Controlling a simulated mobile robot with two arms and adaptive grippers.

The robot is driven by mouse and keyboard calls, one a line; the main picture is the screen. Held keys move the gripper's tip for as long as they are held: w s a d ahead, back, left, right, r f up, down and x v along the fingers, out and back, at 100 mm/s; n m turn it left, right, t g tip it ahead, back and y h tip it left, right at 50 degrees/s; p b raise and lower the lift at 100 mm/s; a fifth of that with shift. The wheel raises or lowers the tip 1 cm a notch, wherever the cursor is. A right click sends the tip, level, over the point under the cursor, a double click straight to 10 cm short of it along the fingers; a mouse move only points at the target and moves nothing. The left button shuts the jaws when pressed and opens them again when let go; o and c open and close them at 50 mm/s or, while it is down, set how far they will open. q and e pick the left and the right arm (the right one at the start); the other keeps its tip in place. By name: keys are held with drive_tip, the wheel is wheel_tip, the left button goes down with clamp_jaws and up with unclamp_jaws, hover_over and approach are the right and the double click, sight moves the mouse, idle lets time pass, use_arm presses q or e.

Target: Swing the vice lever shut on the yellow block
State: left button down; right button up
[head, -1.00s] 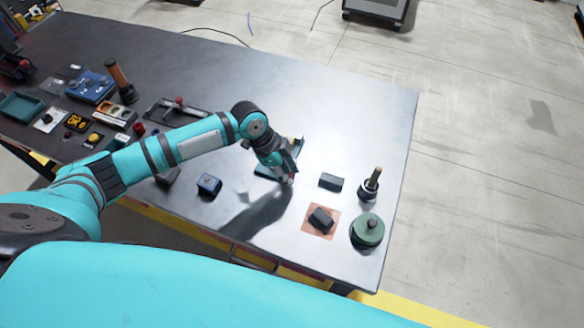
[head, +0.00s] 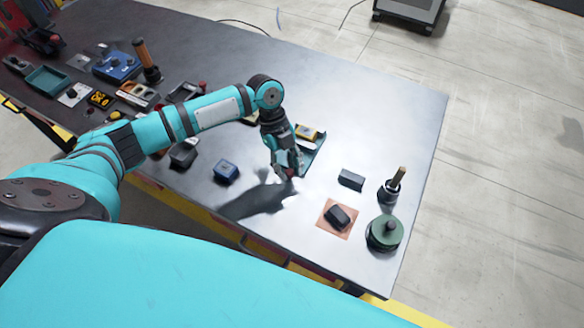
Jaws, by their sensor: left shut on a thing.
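The vice has a teal base (head: 314,156) that lies on the metal table, partly hidden behind my left gripper. The yellow block (head: 307,131) sits at the far end of the vice, beyond the gripper. My left gripper (head: 289,172) points down at the near left side of the vice and is shut on the vice lever. Only a bit of red shows at its fingertips; most of the lever is hidden, and its angle cannot be told. I cannot tell whether the jaw touches the block. My right gripper is out of view.
Right of the vice are a dark block (head: 351,179), a dark piece on an orange mat (head: 328,229), a green round part (head: 384,233) and a cup with a wooden handle (head: 391,190). Bare table (head: 370,110) spreads beyond the vice.

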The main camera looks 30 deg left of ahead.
use_arm(q)
drive_tip(key=shift+a, duration=0.2)
idle(0.3)
drive_tip(key=c, duration=1.1)
unclamp_jaws()
drive_tip(key=shift+c, duration=0.2)
drive_tip(key=v, duration=1.2)
